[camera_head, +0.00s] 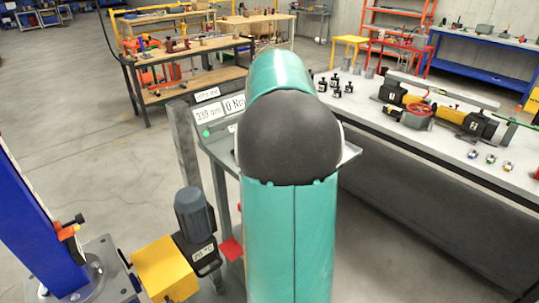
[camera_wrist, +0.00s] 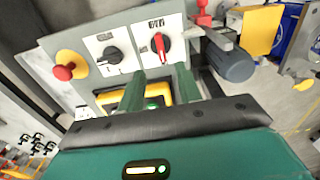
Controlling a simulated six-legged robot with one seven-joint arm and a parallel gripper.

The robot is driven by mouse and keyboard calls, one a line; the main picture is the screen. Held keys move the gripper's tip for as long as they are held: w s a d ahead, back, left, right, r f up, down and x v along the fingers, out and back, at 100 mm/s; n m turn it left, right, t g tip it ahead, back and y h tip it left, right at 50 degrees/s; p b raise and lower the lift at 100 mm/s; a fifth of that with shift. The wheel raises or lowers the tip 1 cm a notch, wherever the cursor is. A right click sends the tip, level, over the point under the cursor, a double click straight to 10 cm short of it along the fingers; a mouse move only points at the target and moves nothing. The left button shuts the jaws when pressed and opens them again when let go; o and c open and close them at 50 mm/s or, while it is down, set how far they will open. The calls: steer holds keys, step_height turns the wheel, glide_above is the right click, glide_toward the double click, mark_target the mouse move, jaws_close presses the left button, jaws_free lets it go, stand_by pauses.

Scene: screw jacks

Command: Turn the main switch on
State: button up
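In the wrist view a grey control panel (camera_wrist: 92,47) fills the upper middle. It carries a red rotary switch (camera_wrist: 160,46) on a white plate and a black rotary switch (camera_wrist: 112,56) to its left. I cannot tell for sure which is the main switch; the plate lettering is too small to read. My gripper (camera_wrist: 160,82) is open and empty, its two green fingers pointing at the panel below the switches. A yellow-edged part with a green light (camera_wrist: 155,102) shows between and behind the fingers. In the head view my arm hides the gripper and most of the panel.
A red mushroom button (camera_wrist: 64,72) on yellow sits at the panel's left. A grey motor (camera_wrist: 230,62) and a red part (camera_wrist: 203,14) lie right of it. In the head view, displays (camera_head: 208,115) stand left of my arm, and a workbench (camera_head: 450,150) stands to the right.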

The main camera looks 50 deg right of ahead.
steer(key=shift+r, duration=1.65)
